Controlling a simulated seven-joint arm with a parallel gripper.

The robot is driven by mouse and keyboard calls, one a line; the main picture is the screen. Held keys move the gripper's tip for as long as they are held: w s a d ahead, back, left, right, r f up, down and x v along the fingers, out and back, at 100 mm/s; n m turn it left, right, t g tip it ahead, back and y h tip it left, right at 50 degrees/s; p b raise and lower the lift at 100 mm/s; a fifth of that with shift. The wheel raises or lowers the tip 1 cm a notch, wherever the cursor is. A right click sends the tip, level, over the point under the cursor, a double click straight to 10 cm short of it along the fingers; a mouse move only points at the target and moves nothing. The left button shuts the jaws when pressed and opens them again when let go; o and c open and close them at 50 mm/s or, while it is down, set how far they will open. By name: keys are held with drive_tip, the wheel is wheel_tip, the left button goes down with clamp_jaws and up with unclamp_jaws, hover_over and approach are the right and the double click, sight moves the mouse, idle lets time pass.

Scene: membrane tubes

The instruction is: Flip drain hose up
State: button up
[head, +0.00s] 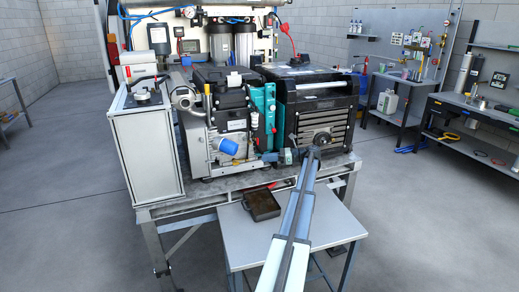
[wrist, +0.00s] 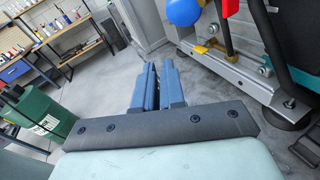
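My gripper (head: 272,157) is in front of the machines on the bench, pointing left, low by the engine's front. In the wrist view its two blue fingers (wrist: 159,82) lie side by side with only a thin gap and nothing seen between them. A brass-yellow fitting (wrist: 207,45) sits on the engine's metal base, right of and apart from the fingers, below a round blue part (wrist: 185,11). The blue part also shows in the head view (head: 228,146). I cannot clearly make out the drain hose; it may be at this fitting.
The engine (head: 222,110) and a dark slatted unit (head: 315,108) stand close together on the bench. A white cabinet (head: 147,150) is at the left. A dark tray (head: 261,204) lies on the lower table (head: 300,235). Open floor shows beyond my fingers.

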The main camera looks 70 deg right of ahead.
drive_tip(key=shift+t, duration=0.4)
drive_tip(key=a, duration=0.3)
drive_tip(key=w+a, duration=0.1)
drive_tip(key=a, duration=0.2)
drive_tip(key=a+f, duration=0.1)
drive_tip(key=a, duration=0.2)
drive_tip(key=shift+w+a, duration=0.25)
drive_tip(key=shift+w, duration=0.05)
clamp_jaws()
drive_tip(key=m+g+h, duration=0.1)
drive_tip(key=m+h, duration=0.9)
drive_tip(key=h, duration=0.8)
approach(248, 147)
drive_tip(key=w+d+r, duration=0.1)
drive_tip(key=r, duration=0.1)
drive_tip(key=w+d+r, duration=0.1)
drive_tip(key=w+r, duration=0.1)
drive_tip(key=shift+d, duration=0.2)
drive_tip(key=shift+r, duration=0.1)
drive_tip(key=shift+w+d+r, duration=0.95)
drive_tip(key=shift+w+d, duration=0.2)
drive_tip(key=shift+w, duration=0.05)
